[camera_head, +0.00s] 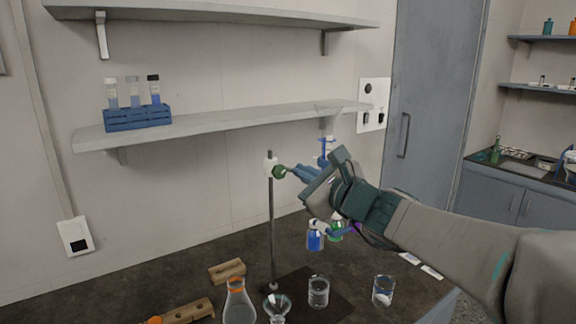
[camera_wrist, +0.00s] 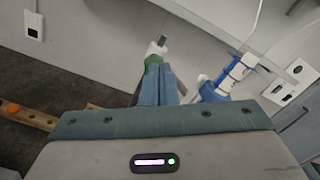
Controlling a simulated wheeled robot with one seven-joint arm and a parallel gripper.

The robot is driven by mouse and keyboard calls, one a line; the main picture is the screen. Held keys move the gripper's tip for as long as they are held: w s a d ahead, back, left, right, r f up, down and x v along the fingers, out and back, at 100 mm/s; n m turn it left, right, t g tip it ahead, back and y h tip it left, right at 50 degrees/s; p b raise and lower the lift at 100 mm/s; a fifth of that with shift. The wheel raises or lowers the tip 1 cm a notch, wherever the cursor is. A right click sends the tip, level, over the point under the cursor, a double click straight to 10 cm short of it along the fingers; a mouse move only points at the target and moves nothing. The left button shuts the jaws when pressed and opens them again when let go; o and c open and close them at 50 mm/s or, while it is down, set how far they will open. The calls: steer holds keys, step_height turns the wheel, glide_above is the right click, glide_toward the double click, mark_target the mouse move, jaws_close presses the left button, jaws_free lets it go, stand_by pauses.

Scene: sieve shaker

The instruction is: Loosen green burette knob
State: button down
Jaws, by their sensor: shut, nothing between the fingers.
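The green knob (camera_head: 279,172) sits on the white clamp (camera_head: 268,166) near the top of the metal stand rod (camera_head: 271,220). My gripper (camera_head: 291,169) comes from the right, with its fingertips at the knob. In the wrist view the blue fingers (camera_wrist: 158,72) are together, and a bit of the green knob (camera_wrist: 153,60) shows just beyond their tips. Whether the tips touch the knob I cannot tell. The burette (camera_head: 327,150), white with blue marks, stands behind my gripper and also shows right of the fingers in the wrist view (camera_wrist: 232,74). Its lower part is partly hidden by my arm.
A flask (camera_head: 238,303), a funnel (camera_head: 277,306) and beakers (camera_head: 318,291) stand on the dark bench. Blue and green bottles (camera_head: 315,238) are below my gripper. A wall shelf (camera_head: 215,125) holds a blue tube rack (camera_head: 138,118).

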mark_target(278, 171)
steer(key=x, duration=0.7)
steer(key=shift+b, duration=0.45)
